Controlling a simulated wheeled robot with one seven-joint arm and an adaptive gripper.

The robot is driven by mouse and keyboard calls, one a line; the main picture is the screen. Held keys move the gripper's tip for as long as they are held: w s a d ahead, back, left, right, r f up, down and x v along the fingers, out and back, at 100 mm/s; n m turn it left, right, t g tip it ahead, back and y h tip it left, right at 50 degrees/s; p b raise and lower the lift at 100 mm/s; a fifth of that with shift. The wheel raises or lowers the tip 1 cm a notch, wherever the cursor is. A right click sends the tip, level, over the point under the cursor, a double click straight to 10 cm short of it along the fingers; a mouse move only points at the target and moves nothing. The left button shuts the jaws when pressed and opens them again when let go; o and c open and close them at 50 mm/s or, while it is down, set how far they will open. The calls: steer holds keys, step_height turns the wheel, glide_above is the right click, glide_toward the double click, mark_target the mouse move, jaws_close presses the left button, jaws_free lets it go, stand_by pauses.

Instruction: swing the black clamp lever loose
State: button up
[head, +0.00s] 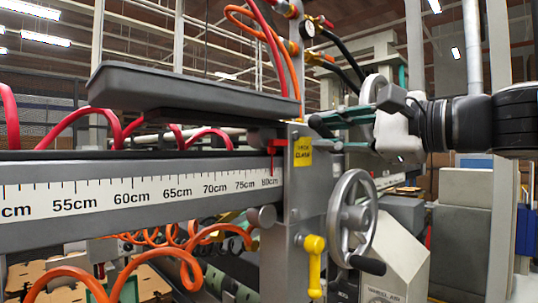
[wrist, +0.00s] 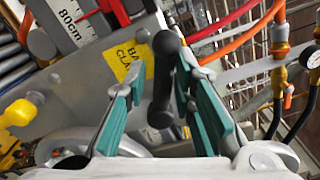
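The black clamp lever (wrist: 163,82) shows in the wrist view as a dark bar with rounded ends, beside a yellow label (wrist: 127,62). In the head view its dark end (head: 318,127) shows by the top of the grey upright, partly hidden by my fingers. My gripper (wrist: 162,88) has its two teal-padded fingers spread apart, one on each side of the lever. A gap shows at the left finger; the right finger is very close, and I cannot tell whether it touches. In the head view my gripper (head: 333,132) reaches in from the right at lever height.
A grey handwheel (head: 353,218) with a black handle stands below my gripper. A yellow-handled lever (head: 314,262) hangs on the upright. A measuring rail (head: 130,195) runs left, under a dark grey tray (head: 185,90). Orange and red hoses and a gauge (head: 308,30) are close above.

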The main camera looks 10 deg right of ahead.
steer(key=shift+f+n+b, duration=0.2)
steer(key=shift+n+b, duration=0.1)
steer(key=shift+b, duration=0.2)
steer(key=shift+f+n+b, duration=0.2)
steer(key=shift+n+b, duration=0.2)
steer(key=shift+b, duration=0.3)
steer(key=n+b, duration=0.1)
steer(key=b, duration=0.2)
steer(key=shift+a+f+n, duration=0.15)
steer(key=shift+f+n, duration=0.2)
steer(key=shift+n, duration=0.05)
steer(key=shift+s, duration=0.1)
steer(key=p+v, duration=0.1)
steer(key=v, duration=0.8)
